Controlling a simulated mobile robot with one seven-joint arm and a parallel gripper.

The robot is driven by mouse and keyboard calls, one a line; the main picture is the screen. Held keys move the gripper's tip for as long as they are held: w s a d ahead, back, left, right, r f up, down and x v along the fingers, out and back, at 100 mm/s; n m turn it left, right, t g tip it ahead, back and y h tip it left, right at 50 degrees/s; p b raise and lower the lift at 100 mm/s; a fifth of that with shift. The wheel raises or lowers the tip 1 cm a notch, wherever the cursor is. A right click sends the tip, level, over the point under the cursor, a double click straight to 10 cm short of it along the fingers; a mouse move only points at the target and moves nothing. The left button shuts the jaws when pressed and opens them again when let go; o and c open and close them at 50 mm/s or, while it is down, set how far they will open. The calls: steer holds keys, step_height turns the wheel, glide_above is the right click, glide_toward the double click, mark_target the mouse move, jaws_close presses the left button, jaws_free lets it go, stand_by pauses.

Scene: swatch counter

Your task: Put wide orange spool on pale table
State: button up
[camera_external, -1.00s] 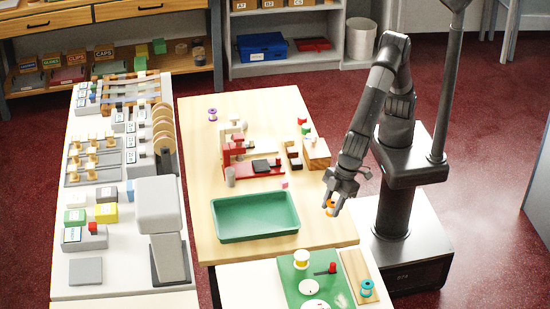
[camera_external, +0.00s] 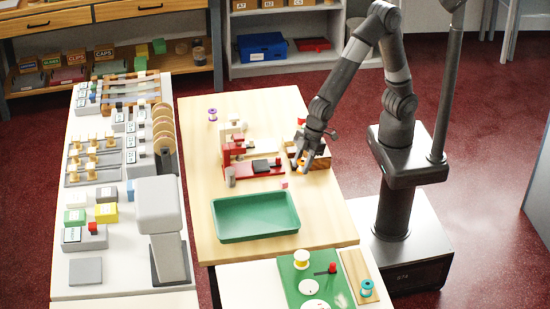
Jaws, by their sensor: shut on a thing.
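My gripper (camera_external: 301,164) is shut on the orange spool (camera_external: 300,173), which shows only as a small orange patch between and below the fingers. The gripper points down over the right part of the pale wood table (camera_external: 200,130), close to the wooden block with dark pieces. The fingers hide most of the spool, and I cannot tell whether it touches anything below it.
A green tray (camera_external: 256,217) lies toward the table's front. A red press-like device (camera_external: 232,155) stands left of my gripper, and a wooden block (camera_external: 320,163) is right behind it. A purple spool (camera_external: 212,114) stands far left. The table's back is mostly clear.

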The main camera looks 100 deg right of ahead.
steer(key=a+f, duration=0.2)
steer(key=a, duration=0.1)
steer(key=s+a+f, duration=0.1)
steer(key=a+f, duration=0.4)
steer(key=a, duration=0.1)
steer(key=shift+s+a+f, duration=0.25)
steer(key=shift+f, duration=2)
steer(key=shift+f, duration=0.1)
steer(key=o, duration=1)
steer(key=shift+c, duration=0.2)
steer(key=v, duration=1.2)
steer(key=shift+s, duration=0.1)
